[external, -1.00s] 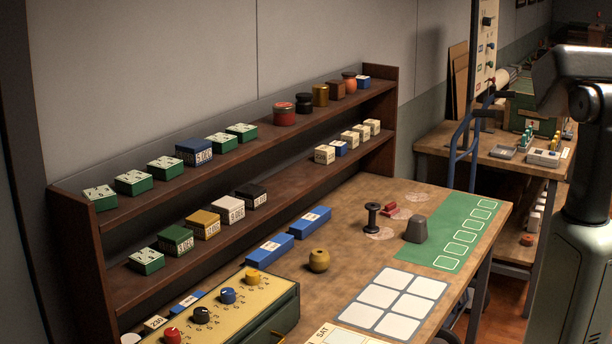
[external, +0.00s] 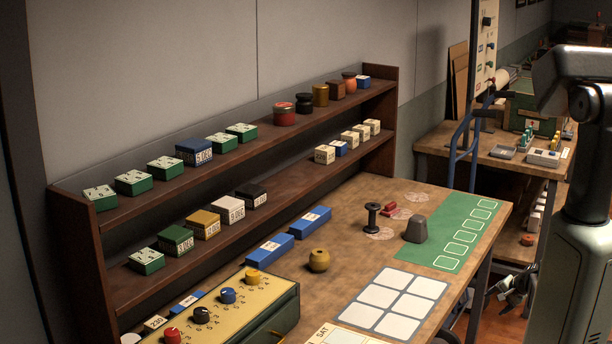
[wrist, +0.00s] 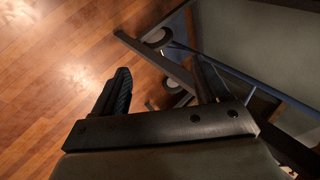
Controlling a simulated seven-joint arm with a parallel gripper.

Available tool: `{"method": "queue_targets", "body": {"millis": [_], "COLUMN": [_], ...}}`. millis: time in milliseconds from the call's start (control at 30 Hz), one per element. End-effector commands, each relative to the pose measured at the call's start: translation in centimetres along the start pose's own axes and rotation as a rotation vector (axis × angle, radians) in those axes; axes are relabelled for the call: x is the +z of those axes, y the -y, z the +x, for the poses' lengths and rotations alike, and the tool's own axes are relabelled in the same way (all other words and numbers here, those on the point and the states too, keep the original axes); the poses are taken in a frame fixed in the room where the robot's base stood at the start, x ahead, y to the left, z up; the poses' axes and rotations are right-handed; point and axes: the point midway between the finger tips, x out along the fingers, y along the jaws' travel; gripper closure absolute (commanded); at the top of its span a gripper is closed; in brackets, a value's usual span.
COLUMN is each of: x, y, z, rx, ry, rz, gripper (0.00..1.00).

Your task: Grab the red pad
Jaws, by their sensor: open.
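A small red pad (external: 389,210) lies on the wooden workbench (external: 345,215), between a black spool (external: 372,217) and a pale round marking. My gripper (external: 513,291) shows low at the right of the external view, past the bench's right edge and well apart from the pad. In the wrist view my gripper (wrist: 162,84) is open with nothing between its fingers. The wrist view does not show the pad.
A grey block (external: 416,230) stands by the green strip (external: 452,232). Wooden shelves (external: 110,225) line the back. The wrist view shows wooden floor (wrist: 60,60) and metal framework.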

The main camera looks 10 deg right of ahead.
Motion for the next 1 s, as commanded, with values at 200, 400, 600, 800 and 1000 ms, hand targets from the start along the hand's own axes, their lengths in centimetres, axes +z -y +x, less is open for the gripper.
{"method": "queue_targets", "body": {"millis": [200, 400, 600, 800, 1000], "x": [-14.2, -25.5, -32.7, -36.5, -37.7], "y": [3.7, 6.4, 8.6, 11.3, 16.6], "z": [-7.0, -15.8, -22.9, -27.3, -28.7], "rx": [-0.145, -0.275, -0.367, -0.418, -0.429], "ry": [-0.187, -0.342, -0.434, -0.463, -0.419], "rz": [0.127, 0.228, 0.289, 0.312, 0.300], "gripper": [0.26, 0.26, 0.26, 0.26, 0.26]}}
